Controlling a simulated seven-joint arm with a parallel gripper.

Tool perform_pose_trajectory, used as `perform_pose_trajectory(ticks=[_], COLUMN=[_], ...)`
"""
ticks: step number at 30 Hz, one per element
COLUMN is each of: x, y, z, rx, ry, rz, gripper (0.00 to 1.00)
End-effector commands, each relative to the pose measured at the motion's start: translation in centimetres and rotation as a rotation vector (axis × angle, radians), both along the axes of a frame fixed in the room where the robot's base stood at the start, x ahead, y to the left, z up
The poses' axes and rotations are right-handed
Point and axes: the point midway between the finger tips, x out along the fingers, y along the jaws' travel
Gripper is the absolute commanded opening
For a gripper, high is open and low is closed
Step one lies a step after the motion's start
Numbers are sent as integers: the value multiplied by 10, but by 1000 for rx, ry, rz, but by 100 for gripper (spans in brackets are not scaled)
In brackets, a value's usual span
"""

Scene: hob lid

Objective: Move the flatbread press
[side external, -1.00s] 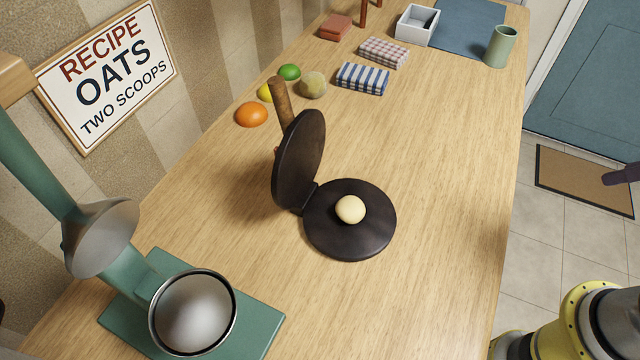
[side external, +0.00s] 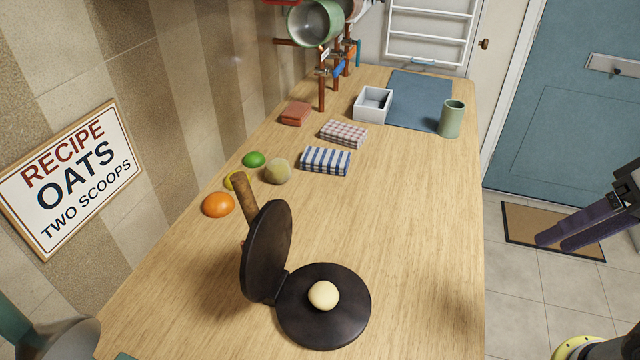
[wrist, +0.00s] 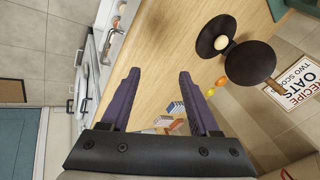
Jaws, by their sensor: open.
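The flatbread press (side external: 335,327) stands open on the wooden counter. Its round black lid (side external: 268,250) is raised on the hinge and leans back, with a wooden handle (side external: 244,202) sticking up. A pale dough ball (side external: 322,295) sits on the round base plate. In the wrist view the press base (wrist: 210,30), lid (wrist: 250,62) and dough ball (wrist: 221,42) show at the upper right. My gripper (side external: 553,243) is at the right, out past the counter edge and well apart from the press. Its purple fingers (wrist: 158,72) are spread with nothing between them.
An orange (side external: 218,204), a lime (side external: 254,159) and other fruit lie beyond the handle near the wall. Folded cloths (side external: 325,161), a white tray (side external: 372,105) and a green cup (side external: 452,118) stand farther back. The counter right of the press is clear.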

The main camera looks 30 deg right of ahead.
Motion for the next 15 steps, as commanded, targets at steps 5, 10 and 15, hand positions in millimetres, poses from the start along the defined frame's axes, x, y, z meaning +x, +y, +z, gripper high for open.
perform_pose_trajectory(ticks=[5,10,15], x=[15,36,67], y=[54,101,141], z=[20,46,73], rx=[319,603,870], ry=[174,368,583], rz=[-105,-195,-283], gripper=[62,62,62])
